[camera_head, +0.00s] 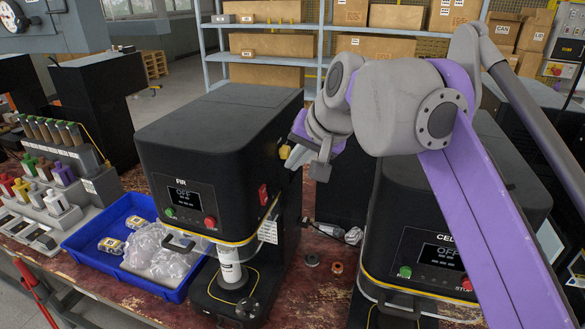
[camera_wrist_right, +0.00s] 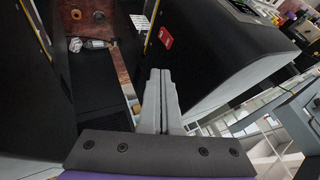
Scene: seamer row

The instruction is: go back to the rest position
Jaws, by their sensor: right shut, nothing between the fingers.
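My right arm, purple and grey, reaches in from the right side of the head view, and its wrist hangs in front of the gap between two black machines. My right gripper (camera_head: 294,157) is beside the right side of the machine marked FIR (camera_head: 225,130). In the right wrist view the two grey fingers (camera_wrist_right: 159,73) lie together, shut with nothing between them. My left gripper is in neither view.
The second black machine (camera_head: 440,240) stands partly behind my right arm. A blue tray (camera_head: 75,242) with clear bags stands left of the FIR machine. A white cylinder (camera_head: 229,265) is under the FIR machine's head. Shelves (camera_head: 322,35) with cartons stand behind.

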